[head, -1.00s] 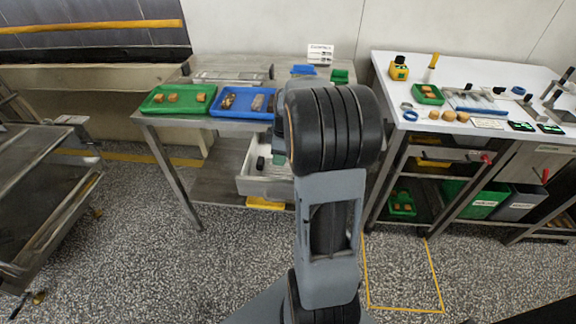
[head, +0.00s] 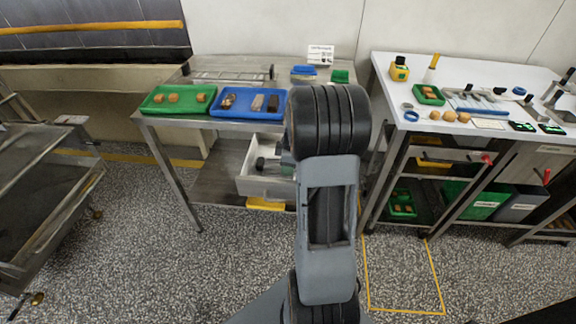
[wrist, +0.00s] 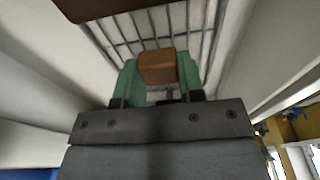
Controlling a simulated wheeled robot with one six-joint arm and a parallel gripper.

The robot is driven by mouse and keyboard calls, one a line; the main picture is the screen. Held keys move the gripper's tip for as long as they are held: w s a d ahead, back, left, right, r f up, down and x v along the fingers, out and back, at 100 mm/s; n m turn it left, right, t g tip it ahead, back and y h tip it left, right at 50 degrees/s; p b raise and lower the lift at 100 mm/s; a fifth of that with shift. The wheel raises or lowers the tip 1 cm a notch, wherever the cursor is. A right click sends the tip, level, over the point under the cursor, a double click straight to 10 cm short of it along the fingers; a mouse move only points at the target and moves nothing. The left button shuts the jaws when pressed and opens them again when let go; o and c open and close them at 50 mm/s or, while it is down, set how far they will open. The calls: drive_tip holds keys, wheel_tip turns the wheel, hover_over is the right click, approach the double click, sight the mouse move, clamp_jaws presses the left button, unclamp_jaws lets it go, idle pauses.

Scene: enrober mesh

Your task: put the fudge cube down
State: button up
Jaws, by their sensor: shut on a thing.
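The fudge cube (wrist: 157,67) is a brown block held between the two green fingers of my gripper (wrist: 158,82) in the wrist view. The gripper is shut on it. Behind the cube is a wire grid (wrist: 140,24) with pale walls on both sides; whether the cube touches the grid I cannot tell. In the head view my arm hides the fingers and the cube. A teal part of my wrist shows beside the arm, at the open white drawer (head: 262,186) under the left table.
On the left table (head: 205,124) are a green tray (head: 148,107) with brown cubes, a blue tray (head: 215,111) with several items, and a wire rack (head: 230,73). A crowded white-topped bench (head: 390,80) stands right. A metal cart (head: 45,165) stands left.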

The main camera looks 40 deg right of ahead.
drive_tip(key=shift+f, duration=0.15)
drive_tip(key=o, duration=0.7)
wheel_tip(320, 180, up, 11)
drive_tip(key=s+d+p, duration=0.1)
drive_tip(key=s+a+m, duration=0.3)
drive_tip(key=a, duration=0.4)
drive_tip(key=s+a+m+t, duration=0.1)
drive_tip(key=s+a+m, duration=0.2)
drive_tip(key=a, duration=0.4)
drive_tip(key=s+a+m+h, duration=0.1)
drive_tip(key=s+a+m, duration=0.2)
drive_tip(key=s+a, duration=0.2)
drive_tip(key=shift+a+r+t, duration=0.2)
drive_tip(key=shift+a, duration=0.5)
drive_tip(key=shift+a+r+t, duration=0.15)
drive_tip(key=shift+a+t, duration=0.05)
drive_tip(key=shift+a, duration=0.45)
